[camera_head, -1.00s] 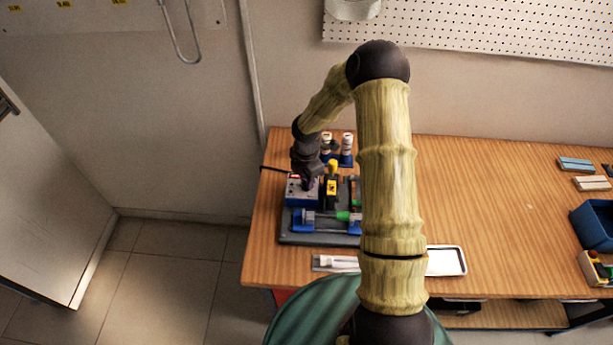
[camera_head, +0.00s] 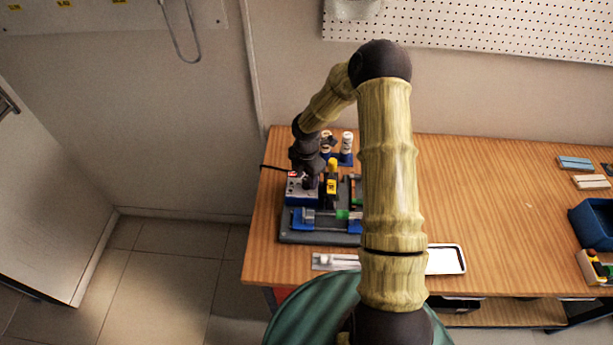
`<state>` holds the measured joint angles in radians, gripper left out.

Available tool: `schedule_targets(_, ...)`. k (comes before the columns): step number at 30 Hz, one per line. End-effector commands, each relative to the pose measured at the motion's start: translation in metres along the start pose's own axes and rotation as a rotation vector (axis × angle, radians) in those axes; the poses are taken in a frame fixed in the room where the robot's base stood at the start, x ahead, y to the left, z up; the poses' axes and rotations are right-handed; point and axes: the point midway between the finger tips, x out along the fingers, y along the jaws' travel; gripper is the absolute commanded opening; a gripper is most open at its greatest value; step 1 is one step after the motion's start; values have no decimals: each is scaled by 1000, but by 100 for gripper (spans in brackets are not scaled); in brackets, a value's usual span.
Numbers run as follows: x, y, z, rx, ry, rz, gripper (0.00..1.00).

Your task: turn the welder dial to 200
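The welder (camera_head: 296,196) is a small box with a grey top, blue sides and a red display, standing at the back left of a dark base plate on the wooden bench. My gripper (camera_head: 309,185) points down onto the right part of the welder's top. The dial is hidden under my gripper, and the number it stands at cannot be read. The fingers are too small and dark to show whether they are open or shut.
A yellow and black tool (camera_head: 331,184) stands close to the right of the welder. A blue clamp fixture (camera_head: 304,219) lies in front. White-capped bottles (camera_head: 347,142) stand behind. A white tray (camera_head: 446,260) lies near the front edge. The bench's middle right is clear.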

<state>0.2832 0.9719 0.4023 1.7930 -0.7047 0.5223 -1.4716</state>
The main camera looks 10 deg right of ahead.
Motion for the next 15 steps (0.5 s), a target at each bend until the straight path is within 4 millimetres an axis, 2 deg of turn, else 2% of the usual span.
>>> schedule_targets(8, -2, 0, 0, 1, 0, -1, 48)
schedule_targets(15, -28, 0, 1, 2, -1, 1, 48)
